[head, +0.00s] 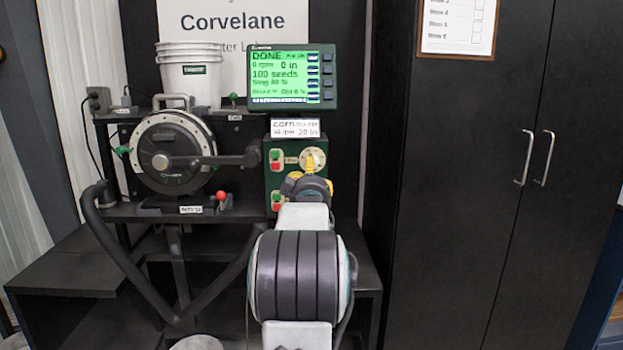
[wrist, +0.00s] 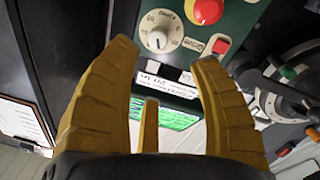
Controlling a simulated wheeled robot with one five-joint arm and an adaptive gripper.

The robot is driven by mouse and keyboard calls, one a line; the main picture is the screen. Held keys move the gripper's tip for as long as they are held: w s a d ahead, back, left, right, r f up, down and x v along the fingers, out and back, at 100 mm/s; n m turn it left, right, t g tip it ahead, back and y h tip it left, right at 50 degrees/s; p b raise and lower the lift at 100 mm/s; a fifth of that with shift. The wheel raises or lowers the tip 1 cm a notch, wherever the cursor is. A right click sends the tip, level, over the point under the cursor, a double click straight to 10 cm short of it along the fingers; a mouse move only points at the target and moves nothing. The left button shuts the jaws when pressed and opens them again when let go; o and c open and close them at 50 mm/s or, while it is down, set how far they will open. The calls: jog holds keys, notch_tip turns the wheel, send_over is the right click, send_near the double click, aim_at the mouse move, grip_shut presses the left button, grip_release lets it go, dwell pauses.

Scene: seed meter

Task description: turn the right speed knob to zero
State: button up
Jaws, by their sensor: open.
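The speed knob (head: 313,159) is a pale round dial on the upper right of the green control panel in the head view. In the wrist view, which shows the panel upside down, the knob (wrist: 158,38) is a light grey grip on a white marked dial. Its exact setting is too small to read. My yellow-fingered gripper (head: 308,177) is in front of the panel, just below the dial in the head view. In the wrist view my gripper (wrist: 163,50) is open, its fingertips spread either side of the knob's lower edge. No contact with the knob is visible.
A red mushroom button (wrist: 205,10) and a red square button (wrist: 221,46) are close to the knob. The green screen (head: 280,75) above reads DONE and 100 seeds. The seed meter disc (head: 160,165) stands left; black cabinet doors (head: 470,170) stand right.

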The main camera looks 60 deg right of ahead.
jog(key=shift+r, duration=0.1)
jog(key=shift+c, duration=0.2)
jog(key=shift+w+d+r+m+p, duration=0.1)
jog(key=shift+w+d+m+p, duration=0.45)
jog(key=shift+w+d+m, duration=0.9)
jog(key=shift+w+d+r+m+p, duration=0.1)
jog(key=shift+w+d+m+p, duration=0.65)
jog(key=shift+d, duration=1.3)
jog(key=shift+w+d+m+p, duration=0.35)
jog(key=shift+w+d+m, duration=0.2)
jog(key=shift+d+m, duration=1.1)
jog(key=shift+d, duration=0.15)
jog(key=shift+c, duration=0.2)
